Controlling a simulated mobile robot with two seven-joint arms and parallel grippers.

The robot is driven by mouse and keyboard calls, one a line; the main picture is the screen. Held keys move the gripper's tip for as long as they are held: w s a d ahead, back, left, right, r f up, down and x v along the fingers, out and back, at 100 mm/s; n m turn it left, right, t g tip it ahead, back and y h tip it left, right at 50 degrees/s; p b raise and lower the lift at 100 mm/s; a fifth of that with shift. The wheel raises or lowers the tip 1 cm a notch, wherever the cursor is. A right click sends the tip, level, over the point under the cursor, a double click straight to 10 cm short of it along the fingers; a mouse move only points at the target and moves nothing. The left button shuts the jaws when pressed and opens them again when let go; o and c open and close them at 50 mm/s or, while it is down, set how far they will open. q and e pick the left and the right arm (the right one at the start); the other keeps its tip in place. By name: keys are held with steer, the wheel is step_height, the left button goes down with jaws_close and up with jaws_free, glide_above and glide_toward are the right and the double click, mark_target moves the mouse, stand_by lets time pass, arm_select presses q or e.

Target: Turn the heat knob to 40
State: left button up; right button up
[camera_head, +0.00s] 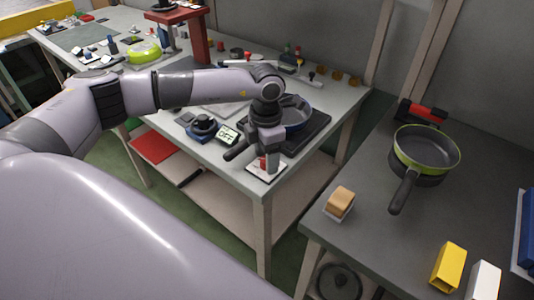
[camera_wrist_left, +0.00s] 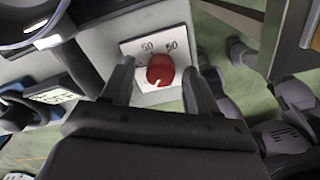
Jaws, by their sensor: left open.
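The heat knob is a round red knob (camera_wrist_left: 160,70) on a white dial plate (camera_wrist_left: 151,47) at the table's front corner. Which number the knob points to is not clear. In the head view the knob (camera_head: 268,164) is partly hidden under my left gripper (camera_head: 265,158). My left gripper is open, its fingers (camera_wrist_left: 160,88) on either side of the knob; contact cannot be told. A small display (camera_head: 227,135) behind reads OFF. My right gripper is not in view.
A blue pan (camera_head: 296,110) sits on a black hot plate (camera_head: 312,130) close behind my gripper, its handle pointing toward the front left. A green-rimmed pan (camera_head: 427,150), a sponge (camera_head: 341,199) and a yellow block (camera_head: 448,264) are on the right table (camera_head: 380,240).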

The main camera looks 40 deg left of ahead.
arm_select(q)
steer(key=c, duration=1)
steer(key=shift+c, duration=0.2)
steer(key=shift+m, duration=0.3)
steer(key=m+b, duration=0.2)
steer(key=m, duration=0.1)
steer(key=shift+d, duration=0.1)
steer(key=m+b, duration=0.1)
steer(key=m, duration=0.3)
steer(key=shift+m+b, duration=0.4)
steer(key=m+b, duration=0.1)
steer(key=m, duration=0.1)
steer(key=shift+m, duration=0.3)
steer(key=shift+r+m, duration=0.1)
steer(key=shift+m, duration=0.3)
